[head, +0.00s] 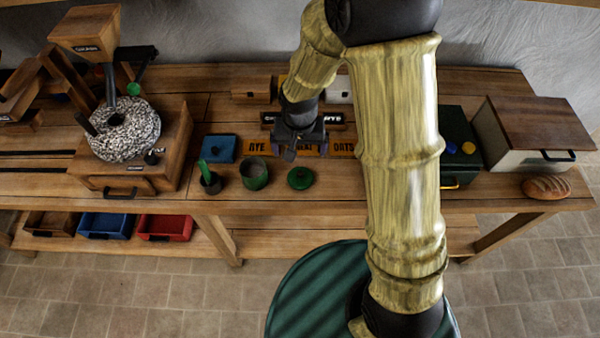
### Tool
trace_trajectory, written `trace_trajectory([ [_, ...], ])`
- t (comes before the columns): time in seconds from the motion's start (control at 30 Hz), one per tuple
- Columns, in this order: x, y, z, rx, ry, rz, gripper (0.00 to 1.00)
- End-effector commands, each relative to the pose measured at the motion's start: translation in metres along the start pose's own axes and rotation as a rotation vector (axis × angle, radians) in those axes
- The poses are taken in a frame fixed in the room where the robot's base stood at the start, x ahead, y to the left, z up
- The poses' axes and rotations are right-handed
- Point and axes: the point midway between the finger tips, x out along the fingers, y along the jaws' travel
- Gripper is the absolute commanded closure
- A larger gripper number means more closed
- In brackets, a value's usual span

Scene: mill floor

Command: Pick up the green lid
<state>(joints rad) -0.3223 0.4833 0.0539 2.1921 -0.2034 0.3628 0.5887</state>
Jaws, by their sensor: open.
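The green lid (301,178) is a small round disc with a knob on top. It lies flat on the wooden bench near the front edge, just right of an open green pot (254,174). My gripper (297,152) hangs from my arm above the bench, behind the lid in the picture and apart from it. It points downward and is open, with nothing seen between its fingers. The lid is fully in view.
Left of the pot are a dark cup (210,183) with a green-handled tool and a blue box (219,149). A stone mill (124,130) stands left. A green box (458,150) and bread (546,187) are right.

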Motion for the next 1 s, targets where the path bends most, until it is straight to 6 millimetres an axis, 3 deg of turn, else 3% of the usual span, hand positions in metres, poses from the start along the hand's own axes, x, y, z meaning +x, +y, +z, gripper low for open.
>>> trace_trajectory([
  [0.37, 0.005, 0.001, 0.0, 0.001, -0.001, 0.001, 0.05],
  [1.0, 0.083, 0.001, 0.0, 0.0, -0.002, 0.002, 0.05],
])
